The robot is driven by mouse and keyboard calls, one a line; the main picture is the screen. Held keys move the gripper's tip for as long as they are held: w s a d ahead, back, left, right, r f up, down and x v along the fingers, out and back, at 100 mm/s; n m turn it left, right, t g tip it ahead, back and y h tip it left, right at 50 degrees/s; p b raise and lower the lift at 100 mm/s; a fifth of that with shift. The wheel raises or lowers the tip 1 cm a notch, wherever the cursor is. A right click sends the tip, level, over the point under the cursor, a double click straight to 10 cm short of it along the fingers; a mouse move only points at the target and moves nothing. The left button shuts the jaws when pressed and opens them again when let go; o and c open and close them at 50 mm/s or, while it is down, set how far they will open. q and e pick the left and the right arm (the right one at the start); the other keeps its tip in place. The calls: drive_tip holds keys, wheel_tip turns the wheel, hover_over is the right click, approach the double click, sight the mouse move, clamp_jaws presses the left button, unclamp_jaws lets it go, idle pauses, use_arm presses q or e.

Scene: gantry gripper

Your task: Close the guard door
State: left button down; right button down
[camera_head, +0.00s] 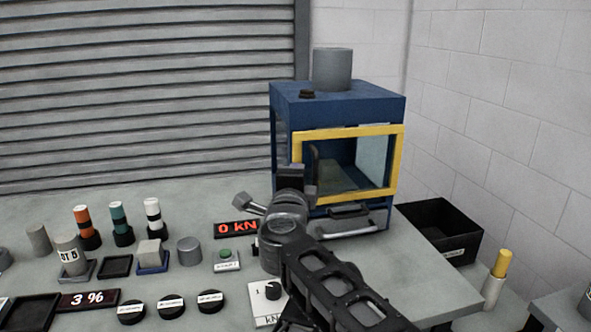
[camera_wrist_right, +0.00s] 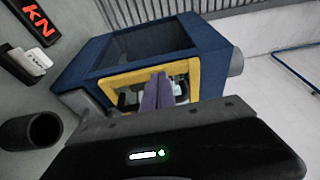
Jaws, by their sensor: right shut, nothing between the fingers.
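The guard door (camera_head: 399,165) is a yellow frame around a clear pane on the front of the blue machine (camera_head: 340,105). It lies across the front opening; I cannot tell whether it is fully flush. A dark upright handle (camera_head: 315,163) shows near its left side. My right gripper (camera_head: 292,178) is in front of the door's left part and hides some of its frame. In the right wrist view, the shut, empty fingers (camera_wrist_right: 157,92) point at the yellow frame (camera_wrist_right: 195,78); contact cannot be told. My left gripper is not in view.
A grey cylinder (camera_head: 332,69) stands on the machine. A black bin (camera_head: 440,228) is at the right. Red displays (camera_head: 236,229), a green button (camera_head: 225,254), a dial box (camera_head: 266,300) and several small cylinders and pucks occupy the left and front of the bench.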

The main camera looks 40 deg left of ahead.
drive_tip(key=shift+s+d, duration=0.1)
idle(0.4)
drive_tip(key=b+v, duration=0.2)
drive_tip(key=v, duration=0.5)
drive_tip(key=shift+s+d+b, duration=0.2)
drive_tip(key=shift+b, duration=0.1)
idle(0.3)
